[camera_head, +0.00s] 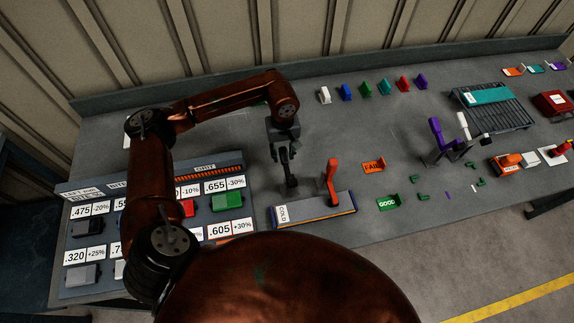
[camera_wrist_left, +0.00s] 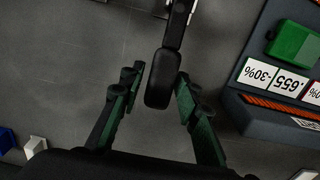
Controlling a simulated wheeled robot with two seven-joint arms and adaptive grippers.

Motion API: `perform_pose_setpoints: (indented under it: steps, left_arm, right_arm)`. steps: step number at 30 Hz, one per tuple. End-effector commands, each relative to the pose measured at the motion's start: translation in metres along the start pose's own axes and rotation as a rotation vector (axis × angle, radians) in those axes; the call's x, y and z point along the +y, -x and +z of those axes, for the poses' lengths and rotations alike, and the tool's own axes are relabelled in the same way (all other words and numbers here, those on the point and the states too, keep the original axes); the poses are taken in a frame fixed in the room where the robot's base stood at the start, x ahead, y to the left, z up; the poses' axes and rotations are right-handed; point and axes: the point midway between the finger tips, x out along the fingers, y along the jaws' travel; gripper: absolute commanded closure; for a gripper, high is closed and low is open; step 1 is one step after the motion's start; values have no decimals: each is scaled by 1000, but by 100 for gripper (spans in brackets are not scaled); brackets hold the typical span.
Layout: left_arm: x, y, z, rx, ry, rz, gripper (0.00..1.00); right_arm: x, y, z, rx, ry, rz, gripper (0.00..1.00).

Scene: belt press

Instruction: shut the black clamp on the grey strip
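The black clamp (camera_head: 291,181) stands at the back left of the grey strip (camera_head: 318,209) marked COLD, its lever up. In the left wrist view, its black handle (camera_wrist_left: 159,88) lies between the two green-padded fingers of my left gripper (camera_wrist_left: 160,78). In the head view, my left gripper (camera_head: 284,153) points down over the clamp. The clamp's foot is hard to make out. My right gripper is in neither view.
An orange-red clamp (camera_head: 331,180) stands upright by the strip, to the right of the black one. A panel of labelled weights (camera_head: 207,190) lies close on the left.

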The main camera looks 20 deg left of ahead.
Motion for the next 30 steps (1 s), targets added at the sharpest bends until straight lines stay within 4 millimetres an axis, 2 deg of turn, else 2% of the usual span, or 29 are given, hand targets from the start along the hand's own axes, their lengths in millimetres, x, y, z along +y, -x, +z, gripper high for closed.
perform_pose_setpoints:
  steps: [1, 10, 30]
  left_arm:
    - [0, 0, 0, 0, 0, 0, 75]
    - [0, 0, 0, 0, 0, 0, 95]
    - [0, 20, 13, -3, -2, 0, 95]
  right_arm:
    - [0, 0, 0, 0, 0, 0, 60]
    - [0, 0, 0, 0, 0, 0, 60]
    - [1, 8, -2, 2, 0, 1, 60]
